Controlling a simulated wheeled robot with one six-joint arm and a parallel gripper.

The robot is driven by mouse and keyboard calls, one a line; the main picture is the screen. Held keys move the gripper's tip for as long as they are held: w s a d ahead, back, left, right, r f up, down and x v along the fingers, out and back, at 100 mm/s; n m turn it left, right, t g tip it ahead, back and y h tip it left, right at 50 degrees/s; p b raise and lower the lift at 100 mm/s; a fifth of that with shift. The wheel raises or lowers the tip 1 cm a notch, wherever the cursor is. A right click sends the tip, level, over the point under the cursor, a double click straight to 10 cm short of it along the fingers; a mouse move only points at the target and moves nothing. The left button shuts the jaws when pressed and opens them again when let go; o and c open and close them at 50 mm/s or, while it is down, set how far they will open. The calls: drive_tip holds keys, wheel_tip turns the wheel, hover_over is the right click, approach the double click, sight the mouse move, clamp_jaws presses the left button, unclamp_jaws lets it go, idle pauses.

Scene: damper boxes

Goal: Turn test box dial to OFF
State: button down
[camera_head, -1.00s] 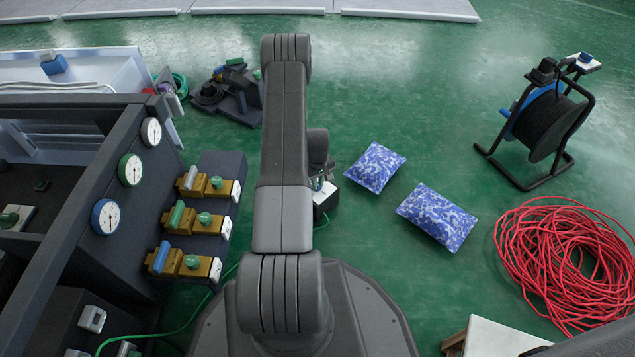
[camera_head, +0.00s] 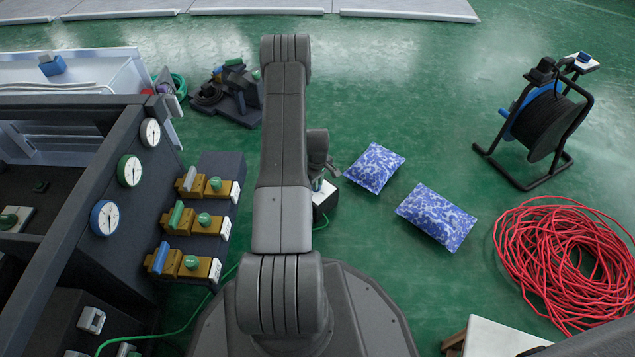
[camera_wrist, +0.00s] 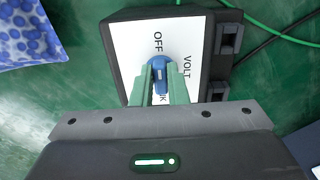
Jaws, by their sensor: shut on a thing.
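The test box (camera_wrist: 225,40) is black with a white top face, seen below my gripper in the wrist view. Its blue dial (camera_wrist: 158,61) sits on the white face between printed labels. OFF is just above the dial, VOLT is to its right, and a partly covered label is below. My gripper (camera_wrist: 159,72) has its green fingers shut on the dial, one on each side. The dial's pale mark lies between the fingers; which label it points at is unclear. In the head view the test box (camera_head: 323,203) is partly hidden behind my arm.
Two blue-patterned bags (camera_head: 375,167) (camera_head: 437,217) lie on the green floor to the right. A cable reel (camera_head: 545,120) and coiled red cable (camera_head: 565,262) are farther right. A dark cabinet with gauges (camera_head: 129,170) stands left. A green cable (camera_head: 335,218) runs from the box.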

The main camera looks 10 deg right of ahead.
drive_tip(key=c, duration=1.4)
unclamp_jaws()
drive_tip(key=shift+c, duration=0.2)
wheel_tip(320, 180, up, 14)
drive_tip(key=p, duration=0.5)
drive_tip(key=shift+f, duration=0.1)
wheel_tip(320, 180, down, 14)
drive_tip(key=b, duration=0.5)
